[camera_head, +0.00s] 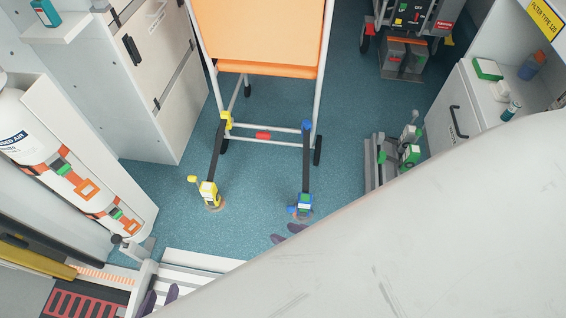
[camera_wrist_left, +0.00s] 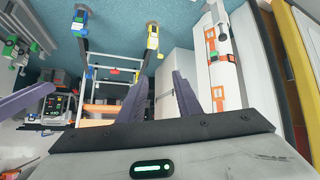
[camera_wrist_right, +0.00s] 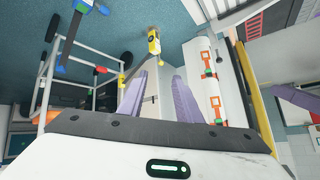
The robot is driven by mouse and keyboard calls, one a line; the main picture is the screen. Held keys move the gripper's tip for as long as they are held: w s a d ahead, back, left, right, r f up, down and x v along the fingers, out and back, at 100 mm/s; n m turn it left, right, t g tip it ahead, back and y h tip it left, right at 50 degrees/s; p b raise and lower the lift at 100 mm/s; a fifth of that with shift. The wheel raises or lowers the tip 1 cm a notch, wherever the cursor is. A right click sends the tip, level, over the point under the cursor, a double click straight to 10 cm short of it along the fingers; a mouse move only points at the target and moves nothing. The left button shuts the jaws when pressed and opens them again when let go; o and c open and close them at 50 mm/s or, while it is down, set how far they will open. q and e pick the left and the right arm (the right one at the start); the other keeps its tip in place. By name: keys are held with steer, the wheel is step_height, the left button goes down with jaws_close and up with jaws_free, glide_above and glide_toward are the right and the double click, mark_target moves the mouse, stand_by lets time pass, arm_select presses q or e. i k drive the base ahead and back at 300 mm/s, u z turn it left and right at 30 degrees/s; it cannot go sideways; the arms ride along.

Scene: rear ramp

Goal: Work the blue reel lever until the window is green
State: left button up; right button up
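The blue reel (camera_head: 304,205) sits on the floor at the end of a dark strap that runs up to a blue hook on the wheeled chair (camera_head: 258,72). A green patch shows on the reel, too small to tell whether it is the window. The lever's position is not clear. The blue reel also shows at the top of the left wrist view (camera_wrist_left: 80,22) and at the top edge of the right wrist view (camera_wrist_right: 83,6). My left gripper (camera_head: 160,300) is open and empty, low and left of the reel. My right gripper (camera_head: 287,233) is open and empty, just below the reel in the picture and partly hidden by my arm.
A yellow reel (camera_head: 208,194) with its own strap stands left of the blue one. White cylinders with orange straps (camera_head: 75,185) line the left wall. A rail with green-marked devices (camera_head: 392,155) is on the right. Blue floor between is clear.

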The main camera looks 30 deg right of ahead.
mark_target(290, 209)
steer(key=u, duration=0.75)
steer(key=i, duration=0.65)
steer(key=z, duration=3.1)
